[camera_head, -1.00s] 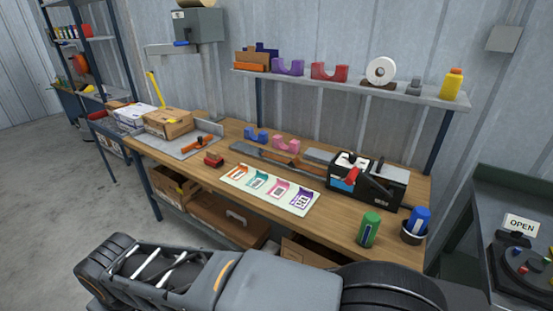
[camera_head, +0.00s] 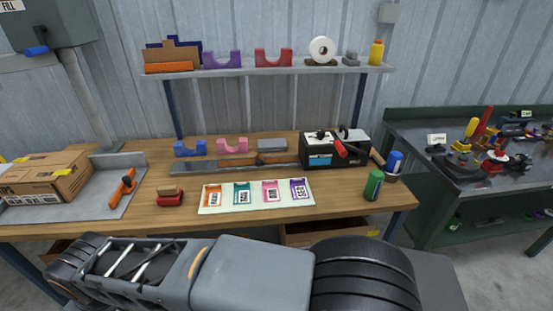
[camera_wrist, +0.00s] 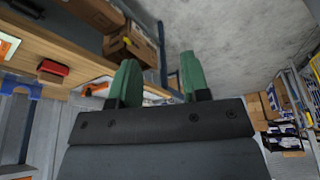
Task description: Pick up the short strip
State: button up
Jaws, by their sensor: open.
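A short grey strip (camera_head: 272,145) lies toward the back of the wooden bench, left of the black machine. A longer flat grey strip (camera_head: 205,168) lies in front of it, with a brown piece (camera_head: 278,158) at its right part. I cannot tell for sure which is the short strip of the task. My gripper (camera_wrist: 160,78) shows only in the wrist view, with two green fingers spread apart and nothing between them. It is away from the strips, and neither strip can be made out in the wrist view.
The bench (camera_head: 335,192) also bears a black machine (camera_head: 318,158), a card with coloured labels (camera_head: 230,208), a red block (camera_head: 170,199), blue (camera_head: 190,148) and pink (camera_head: 232,145) cradles, a green can (camera_head: 373,186) and a carton (camera_head: 45,182). A shelf (camera_head: 270,73) hangs above the back edge.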

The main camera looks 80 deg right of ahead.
aim_at(286, 159)
jog(key=z, duration=1.05)
jog(key=i, duration=0.9)
jog(key=z, duration=1)
